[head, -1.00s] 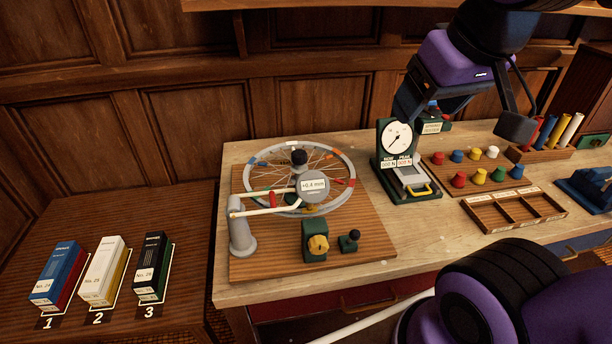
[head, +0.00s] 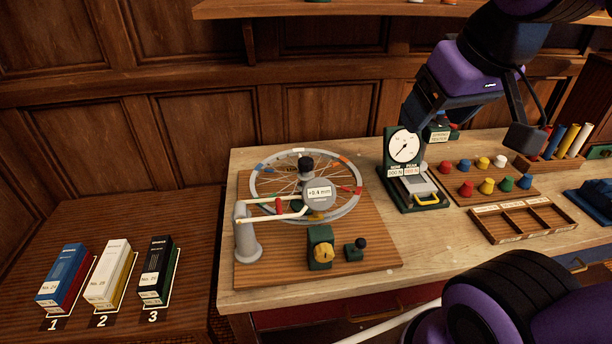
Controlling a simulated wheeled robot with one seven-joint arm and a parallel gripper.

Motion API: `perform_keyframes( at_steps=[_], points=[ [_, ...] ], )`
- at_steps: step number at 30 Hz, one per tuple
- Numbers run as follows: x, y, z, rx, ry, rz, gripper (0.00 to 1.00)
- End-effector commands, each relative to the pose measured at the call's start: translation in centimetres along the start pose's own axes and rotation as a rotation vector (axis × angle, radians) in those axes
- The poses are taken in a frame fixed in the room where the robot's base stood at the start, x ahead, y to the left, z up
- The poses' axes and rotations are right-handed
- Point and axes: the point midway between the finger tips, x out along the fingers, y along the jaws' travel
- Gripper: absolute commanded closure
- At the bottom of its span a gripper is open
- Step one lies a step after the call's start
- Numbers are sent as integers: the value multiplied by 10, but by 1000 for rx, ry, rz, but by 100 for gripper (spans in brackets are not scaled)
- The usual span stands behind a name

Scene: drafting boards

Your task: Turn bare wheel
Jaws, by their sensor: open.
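The bare spoked wheel (head: 254,196) lies flat on a wooden board (head: 380,250) on the bench, with coloured marks around its rim and a dark hub knob (head: 306,165) at its centre. A grey post with a pale arm (head: 246,235) reaches over it to a round gauge reading +0.4 mm (head: 318,195). A green block with a yellow knob (head: 321,249) stands in front. My gripper (head: 468,135) is open and empty, up and right of the wheel and well apart from it, near the dial tester. Its fingertips are partly hard to make out.
A green dial tester (head: 403,148) stands right of the board. Coloured pegs (head: 482,187) and a divided tray (head: 520,222) lie further right. Three numbered boxes (head: 108,272) stand on the lower left surface. Bare bench shows right of the board.

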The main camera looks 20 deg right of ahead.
Motion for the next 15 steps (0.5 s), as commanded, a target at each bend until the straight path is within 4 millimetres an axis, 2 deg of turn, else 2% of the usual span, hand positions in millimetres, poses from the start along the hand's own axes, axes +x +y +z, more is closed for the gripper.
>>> perform_keyframes(
  at_steps=[5,8,11,15],
  points=[
    [0,0,-1,1,-2,0,31],
    [3,-1,-9,11,-15,0,31],
    [10,-3,-25,36,-43,1,31],
    [26,-8,-57,86,-97,5,31]
  ],
)
